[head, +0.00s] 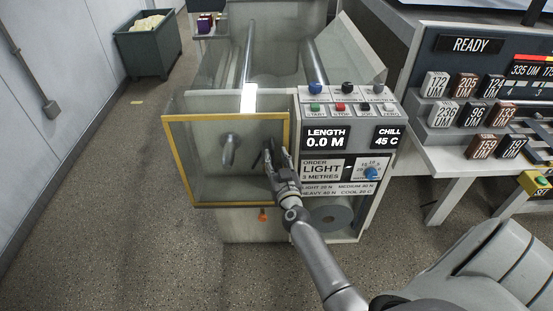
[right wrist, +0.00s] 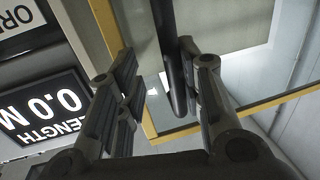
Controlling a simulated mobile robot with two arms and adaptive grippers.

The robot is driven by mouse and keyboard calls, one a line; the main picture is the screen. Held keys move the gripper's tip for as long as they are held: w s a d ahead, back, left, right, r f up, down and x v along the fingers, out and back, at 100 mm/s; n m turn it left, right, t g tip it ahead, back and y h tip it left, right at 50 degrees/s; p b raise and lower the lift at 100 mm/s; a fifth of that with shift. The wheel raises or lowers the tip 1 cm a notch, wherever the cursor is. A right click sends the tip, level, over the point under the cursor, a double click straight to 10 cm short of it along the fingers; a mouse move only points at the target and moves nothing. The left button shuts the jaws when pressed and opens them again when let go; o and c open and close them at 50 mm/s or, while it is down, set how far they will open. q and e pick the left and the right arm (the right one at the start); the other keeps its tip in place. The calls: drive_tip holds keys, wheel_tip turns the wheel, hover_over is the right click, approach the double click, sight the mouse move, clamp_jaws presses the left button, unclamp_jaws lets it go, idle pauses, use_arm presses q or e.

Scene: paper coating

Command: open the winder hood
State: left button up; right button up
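The winder hood (head: 208,172) is a clear panel with a yellow frame, standing upright across the front of the winder, left of the control panel. A dark upright bar handle (right wrist: 173,60) is on its right side. My right gripper (head: 279,157) is at the hood's right edge. In the right wrist view its two fingers (right wrist: 158,92) are apart, one on each side of the handle, with a visible gap to the left finger. Contact with the right finger is unclear. A grey spindle (head: 229,150) shows through the hood. My left gripper is not in view.
The control panel (head: 326,160) with buttons and a blue dial stands close right of my gripper. A grey roll (head: 330,216) sits below it. A sample table (head: 447,160) is at the right. Floor in front and left is clear, with a green bin (head: 148,52) far back.

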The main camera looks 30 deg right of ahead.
drive_tip(key=p+v, duration=0.3)
drive_tip(key=v, duration=0.9)
drive_tip(key=shift+p, duration=0.3)
idle(0.4)
drive_tip(key=shift+s+a, duration=0.1)
idle(0.3)
